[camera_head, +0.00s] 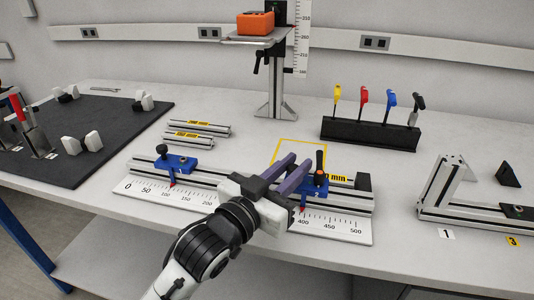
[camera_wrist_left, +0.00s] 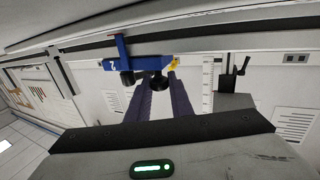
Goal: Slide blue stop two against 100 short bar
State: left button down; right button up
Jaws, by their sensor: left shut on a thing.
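Blue stop two (camera_head: 319,189) sits on the slotted rail of the measuring fixture, above the scale between about 350 and 400. My left gripper (camera_head: 300,172) reaches over the rail with its purple fingers shut on the stop, partly hiding it. In the left wrist view, blue stop two (camera_wrist_left: 140,64) shows at the fingertips, its dark knob by the left gripper's fingers (camera_wrist_left: 165,84). A bar with a yellow label ending in "mm" (camera_head: 338,178) lies just right of the stop. Its number is hidden, and I cannot tell whether the two touch. My right gripper is out of view.
Another blue stop (camera_head: 176,162) stands at the rail's left. A dark end block (camera_head: 364,182) closes its right end. Two labelled bars (camera_head: 195,134) lie behind. A tool rack (camera_head: 368,133) and aluminium frame (camera_head: 450,190) stand right. A yellow outline (camera_head: 310,142) marks clear table.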

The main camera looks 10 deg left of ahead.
pick_arm(q)
jog(key=shift+d, duration=0.4)
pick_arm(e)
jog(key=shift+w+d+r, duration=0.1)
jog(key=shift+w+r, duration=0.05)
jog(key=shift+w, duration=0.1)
pick_arm(q)
jog(key=c, duration=1.9)
grip_release()
jog(key=shift+o, duration=0.2)
jog(key=shift+s, duration=0.1)
jog(key=v, duration=1)
jog(key=shift+s, duration=0.1)
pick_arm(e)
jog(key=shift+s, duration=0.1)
